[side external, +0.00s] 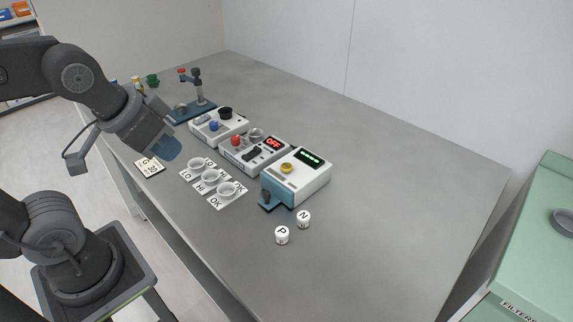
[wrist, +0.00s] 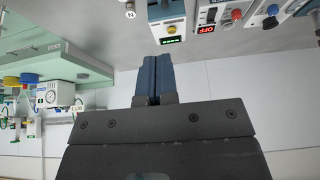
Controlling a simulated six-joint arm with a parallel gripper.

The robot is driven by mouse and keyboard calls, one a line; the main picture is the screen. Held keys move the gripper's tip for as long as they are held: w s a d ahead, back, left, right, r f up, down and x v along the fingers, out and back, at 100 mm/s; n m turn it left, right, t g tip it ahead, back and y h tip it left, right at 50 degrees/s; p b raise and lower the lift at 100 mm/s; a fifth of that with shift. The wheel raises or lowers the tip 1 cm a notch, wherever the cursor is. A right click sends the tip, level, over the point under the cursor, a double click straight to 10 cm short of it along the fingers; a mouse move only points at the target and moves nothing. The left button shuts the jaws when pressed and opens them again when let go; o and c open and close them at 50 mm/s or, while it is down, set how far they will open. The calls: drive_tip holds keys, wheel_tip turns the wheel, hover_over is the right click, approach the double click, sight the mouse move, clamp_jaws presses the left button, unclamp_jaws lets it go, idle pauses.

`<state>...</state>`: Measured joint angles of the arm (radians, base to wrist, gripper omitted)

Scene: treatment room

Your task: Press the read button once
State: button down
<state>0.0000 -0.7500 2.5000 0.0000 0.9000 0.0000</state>
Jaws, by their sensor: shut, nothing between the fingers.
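A white and teal device (side external: 309,183) stands on the bench with a green lit display (side external: 309,158) and a round yellow button (side external: 286,168) on top. I cannot read a label on the button. It also shows in the wrist view, the yellow button (wrist: 171,29) near the top edge, beyond my fingertips. My gripper (side external: 170,150) is shut and empty, with its blue fingers (wrist: 156,62) together. In the side view it is in the air to the left of the device, apart from it.
Beside the device is a unit with a red OFF display (side external: 273,143) and a red button (side external: 235,140). Farther back is a unit with a blue knob (side external: 213,126). Dishes on labelled cards (side external: 227,190) and pots P (side external: 282,235) and N (side external: 304,219) stand nearer.

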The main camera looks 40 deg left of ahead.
idle(0.8)
drive_tip(key=m+t+h, duration=0.3)
drive_tip(key=m+h, duration=0.1)
drive_tip(key=m, duration=0.9)
hover_over(286, 168)
wheel_tip(286, 168, down, 9)
drive_tip(key=shift+w+f+m, duration=0.1)
drive_tip(key=shift+f+m, duration=0.1)
drive_tip(key=shift+m, duration=0.3)
drive_tip(key=shift+f, duration=4.4)
